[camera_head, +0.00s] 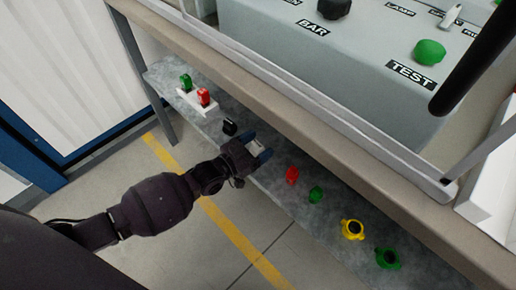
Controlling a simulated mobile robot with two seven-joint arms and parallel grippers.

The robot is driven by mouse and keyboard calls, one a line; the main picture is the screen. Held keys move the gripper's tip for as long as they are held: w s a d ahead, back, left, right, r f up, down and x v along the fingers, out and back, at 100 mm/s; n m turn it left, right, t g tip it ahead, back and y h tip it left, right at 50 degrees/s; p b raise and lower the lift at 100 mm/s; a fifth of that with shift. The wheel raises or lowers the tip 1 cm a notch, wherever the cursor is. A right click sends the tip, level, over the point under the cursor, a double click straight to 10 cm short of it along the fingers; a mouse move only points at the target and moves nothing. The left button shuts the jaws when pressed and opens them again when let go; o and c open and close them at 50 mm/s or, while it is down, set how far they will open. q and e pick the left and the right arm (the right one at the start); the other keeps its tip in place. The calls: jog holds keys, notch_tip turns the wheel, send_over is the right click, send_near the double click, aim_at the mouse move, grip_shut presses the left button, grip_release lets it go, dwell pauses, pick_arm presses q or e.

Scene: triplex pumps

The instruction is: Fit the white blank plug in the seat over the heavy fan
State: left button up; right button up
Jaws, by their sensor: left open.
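My left gripper (262,150) reaches in from the left over the lower grey shelf (272,187). Its blue-tipped fingers are open. A small whitish piece (257,147) shows between or just under the fingers. It may be the white blank plug, but it is partly hidden and I cannot tell whether the fingers touch it. I cannot make out the heavy fan or the seat over it in this view. My right gripper is not in view.
On the shelf, a white holder (188,97) bears a green and a red piece. A black piece (230,127), red piece (292,175), green piece (316,194), yellow ring (353,229) and green ring (387,258) lie along it. A panel (350,62) with knobs overhangs.

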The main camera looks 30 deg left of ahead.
pick_arm(q)
jog(key=shift+c, duration=0.3)
jog(key=c, duration=0.9)
